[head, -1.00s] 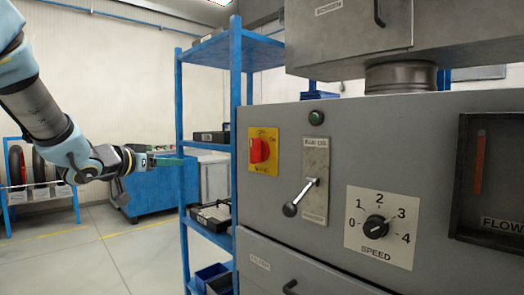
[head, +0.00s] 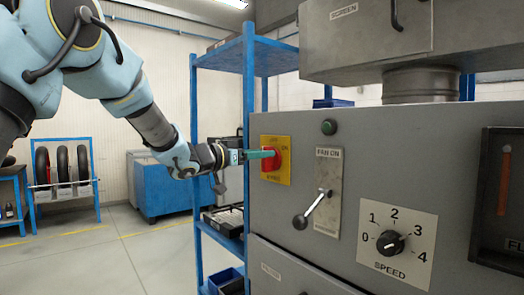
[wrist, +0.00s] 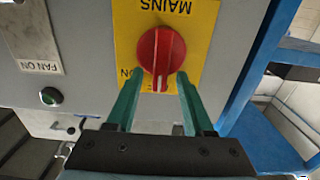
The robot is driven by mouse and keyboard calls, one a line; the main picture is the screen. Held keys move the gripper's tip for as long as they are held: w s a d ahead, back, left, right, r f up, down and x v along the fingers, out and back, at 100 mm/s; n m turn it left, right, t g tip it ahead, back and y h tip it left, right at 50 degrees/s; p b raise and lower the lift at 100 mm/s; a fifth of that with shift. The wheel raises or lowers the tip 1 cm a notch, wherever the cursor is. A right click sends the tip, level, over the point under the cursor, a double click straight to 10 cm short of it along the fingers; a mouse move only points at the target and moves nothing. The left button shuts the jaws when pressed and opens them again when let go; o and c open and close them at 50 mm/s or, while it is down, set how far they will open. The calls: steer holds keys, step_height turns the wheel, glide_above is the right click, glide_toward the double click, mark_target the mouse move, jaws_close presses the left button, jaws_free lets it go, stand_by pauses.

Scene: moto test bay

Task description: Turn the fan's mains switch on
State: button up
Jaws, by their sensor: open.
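The mains switch is a red round knob (head: 270,158) on a yellow plate (head: 286,176) at the left end of the grey panel. In the wrist view the knob (wrist: 161,50) appears upside down, with MAINS lettering above it. A white mark on the knob points down in that picture, toward my gripper, and part of an ON label shows at its left. My gripper (wrist: 158,80) is open, with one green fingertip at each side of the knob's near edge. I cannot tell whether they touch it. In the head view my gripper (head: 268,154) meets the knob from the left.
The FAN ON lever (head: 313,210) hangs down-left beside the yellow plate. A green button (head: 328,127) and the SPEED dial (head: 390,243) are further right. A blue shelf rack (head: 249,80) stands close behind my gripper. Open floor lies at the left.

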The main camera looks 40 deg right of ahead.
steer(key=shift+d, duration=0.4)
steer(key=shift+c, duration=0.2)
jaws_close()
